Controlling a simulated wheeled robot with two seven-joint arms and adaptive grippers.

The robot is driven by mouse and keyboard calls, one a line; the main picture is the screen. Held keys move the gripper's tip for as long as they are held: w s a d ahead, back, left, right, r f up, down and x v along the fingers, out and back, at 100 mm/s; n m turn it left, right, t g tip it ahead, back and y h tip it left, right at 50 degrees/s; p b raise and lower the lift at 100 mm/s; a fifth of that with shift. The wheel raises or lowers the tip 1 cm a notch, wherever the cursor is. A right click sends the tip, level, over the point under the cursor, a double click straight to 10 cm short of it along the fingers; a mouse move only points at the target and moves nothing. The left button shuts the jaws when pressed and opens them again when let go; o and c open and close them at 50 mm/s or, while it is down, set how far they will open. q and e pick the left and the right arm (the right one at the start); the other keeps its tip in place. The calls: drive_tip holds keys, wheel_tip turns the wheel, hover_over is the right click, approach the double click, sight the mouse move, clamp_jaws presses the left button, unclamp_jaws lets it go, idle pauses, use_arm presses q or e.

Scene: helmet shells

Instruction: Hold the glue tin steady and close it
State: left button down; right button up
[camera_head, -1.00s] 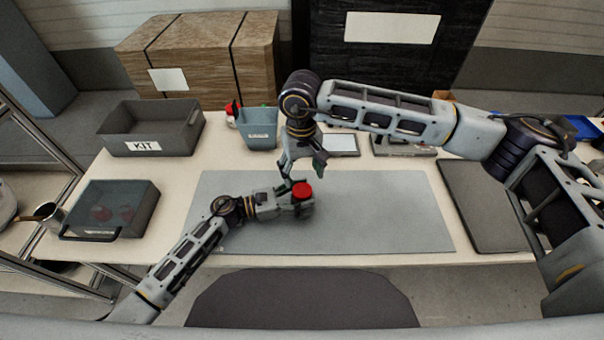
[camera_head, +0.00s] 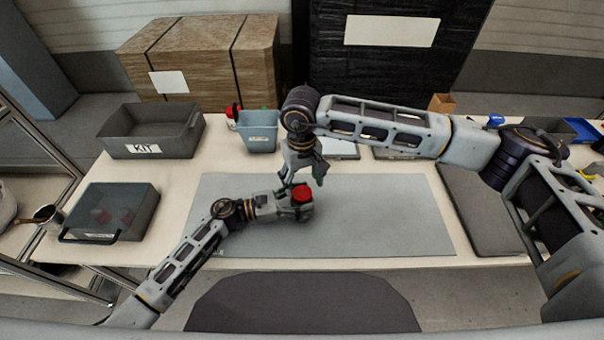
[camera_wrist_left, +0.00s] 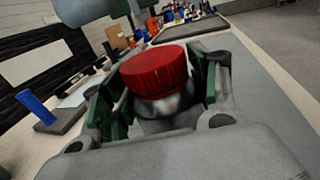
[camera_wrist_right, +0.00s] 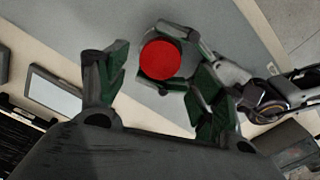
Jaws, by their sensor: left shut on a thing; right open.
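The glue tin with its red lid (camera_head: 302,193) stands upright on the grey mat (camera_head: 390,215). My left gripper (camera_head: 298,207) is shut on the tin's body. In the left wrist view the red lid (camera_wrist_left: 155,72) sits on top of the pale tin (camera_wrist_left: 168,108) between the green finger pads. My right gripper (camera_head: 303,180) is open just above the tin, pointing down. In the right wrist view the lid (camera_wrist_right: 160,60) shows beyond the open fingers of my right gripper (camera_wrist_right: 158,92), nearer the right finger. I cannot tell whether the lid is screwed tight.
A grey KIT bin (camera_head: 185,142) and a translucent lidded box (camera_head: 95,237) stand on the left of the table. A blue-grey bin (camera_head: 258,143) stands behind the mat. A dark tray (camera_head: 470,215) lies to the right. The mat's right half is clear.

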sight(302, 192)
drive_tip(key=shift+f, duration=2.45)
drive_tip(key=c, duration=1.1)
drive_tip(key=shift+o, duration=0.2)
drive_tip(key=shift+m, duration=1.8)
drive_tip(key=o, duration=1.1)
drive_tip(key=shift+r, duration=0.1)
